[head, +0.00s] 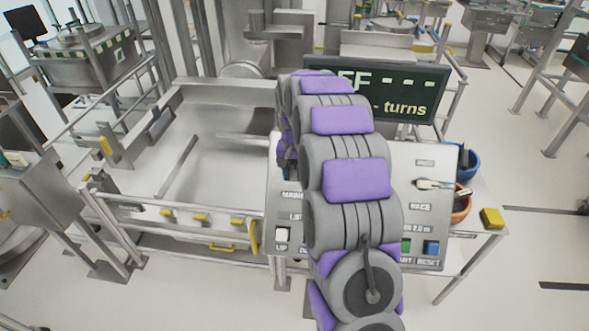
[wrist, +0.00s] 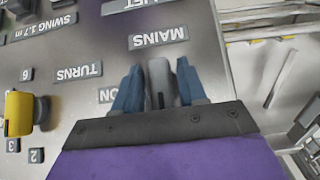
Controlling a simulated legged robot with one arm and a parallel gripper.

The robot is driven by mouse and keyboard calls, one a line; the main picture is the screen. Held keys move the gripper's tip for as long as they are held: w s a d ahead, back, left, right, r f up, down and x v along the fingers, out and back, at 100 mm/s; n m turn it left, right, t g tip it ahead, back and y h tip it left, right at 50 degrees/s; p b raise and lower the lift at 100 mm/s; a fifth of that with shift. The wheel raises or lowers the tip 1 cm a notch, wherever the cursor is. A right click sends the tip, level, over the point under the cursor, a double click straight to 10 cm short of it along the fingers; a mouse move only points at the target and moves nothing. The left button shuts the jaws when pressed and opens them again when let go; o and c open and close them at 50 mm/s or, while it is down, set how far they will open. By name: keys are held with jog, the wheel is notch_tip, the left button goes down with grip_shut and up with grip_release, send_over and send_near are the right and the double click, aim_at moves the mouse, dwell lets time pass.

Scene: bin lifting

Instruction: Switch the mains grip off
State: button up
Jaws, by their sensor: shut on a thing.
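The mains grip (wrist: 158,72) is a grey lever on the metal control panel, under an upside-down MAINS label (wrist: 158,37) in the wrist view. My gripper (wrist: 157,88) has its blue fingers on either side of the grip and is shut on it. An ON label (wrist: 107,95) shows partly beside the fingers. In the head view my arm hides the gripper, the grip and the middle of the control panel (head: 440,155). The dark display (head: 425,78) above the panel shows a word ending in FF, dashes and "turns"; its left part is hidden.
A yellow knob (wrist: 18,113) with numbers around it is on the panel in the wrist view. A pale lever (head: 433,184), a green button (head: 405,244) and a blue button (head: 431,247) are at the panel's right. A railed metal bay (head: 205,170) lies left.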

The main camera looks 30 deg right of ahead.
aim_at(294, 171)
jog(key=shift+w+r, duration=0.1)
jog(key=o, duration=0.8)
jog(key=shift+c, duration=0.2)
notch_tip(294, 171, up, 17)
jog(key=p, duration=0.2)
jog(key=shift+a, duration=0.1)
jog(key=s+a+n, duration=0.3)
jog(key=s+a, duration=0.5)
jog(key=s, duration=0.3)
jog(key=s+a+f+n, duration=0.1)
jog(key=s+a+f, duration=0.1)
jog(key=s, duration=0.7)
jog(key=s+a+f+n+g+b, duration=0.1)
jog(key=s+a+f, duration=0.2)
jog(key=s, duration=0.7)
jog(key=s+a+f+n+b, duration=0.1)
jog(key=s+a+f, duration=0.2)
jog(key=s, duration=0.7)
jog(key=shift+f+n+g, duration=0.4)
